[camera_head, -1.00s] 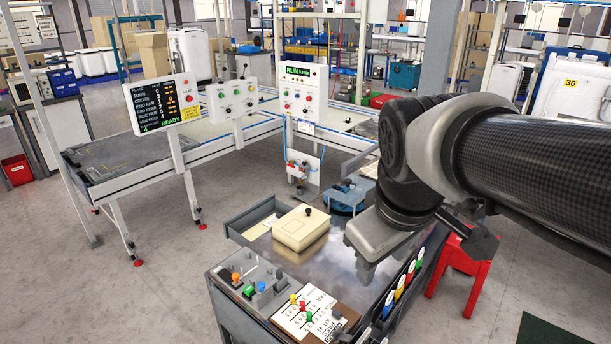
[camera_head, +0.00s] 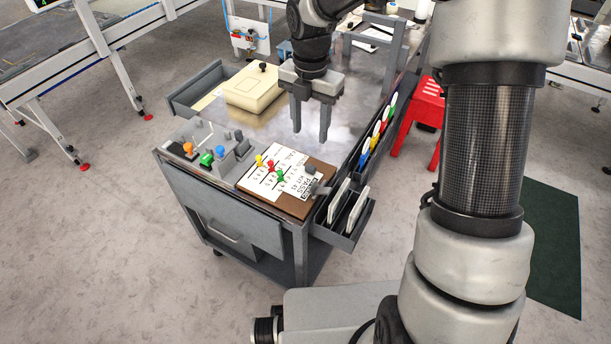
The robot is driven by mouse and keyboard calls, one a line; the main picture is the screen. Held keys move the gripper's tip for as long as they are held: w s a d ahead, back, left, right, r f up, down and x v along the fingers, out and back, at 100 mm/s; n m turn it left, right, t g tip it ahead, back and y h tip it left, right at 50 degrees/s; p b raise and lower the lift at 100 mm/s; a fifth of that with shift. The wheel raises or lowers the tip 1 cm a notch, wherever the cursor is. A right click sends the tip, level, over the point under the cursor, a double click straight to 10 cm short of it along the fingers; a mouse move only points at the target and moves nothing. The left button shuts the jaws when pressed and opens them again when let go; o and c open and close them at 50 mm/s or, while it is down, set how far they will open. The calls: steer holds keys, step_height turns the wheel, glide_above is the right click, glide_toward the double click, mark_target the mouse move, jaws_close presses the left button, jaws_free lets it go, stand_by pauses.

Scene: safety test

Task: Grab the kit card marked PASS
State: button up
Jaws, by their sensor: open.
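A white card with PASS in dark print (camera_head: 300,184) lies on a brown board (camera_head: 287,206) at the front right corner of the cart top. Small grey blocks (camera_head: 317,189) sit at its right side. More printed white paper (camera_head: 285,158) lies behind it, with yellow, red and green pegs (camera_head: 270,168) standing on the sheets. The smaller print is too fine to read surely. My gripper (camera_head: 311,129) is open and empty, fingers pointing down, above the cart top and behind the board. It is apart from the PASS card.
A cream box with a black knob (camera_head: 252,90) stands behind left. A grey tray with coloured knobs (camera_head: 209,152) is left of the board. A side bin (camera_head: 330,230) holds upright white cards; coloured round tags (camera_head: 377,130) line the right edge. A red stool (camera_head: 425,112) stands right.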

mark_target(309, 168)
step_height(309, 168, down, 13)
steer(key=b, duration=0.3)
steer(key=shift+s+f+b, duration=0.1)
steer(key=shift+f+b, duration=0.05)
steer(key=shift+b, duration=0.25)
steer(key=c, duration=1.1)
steer(key=shift+c, duration=0.2)
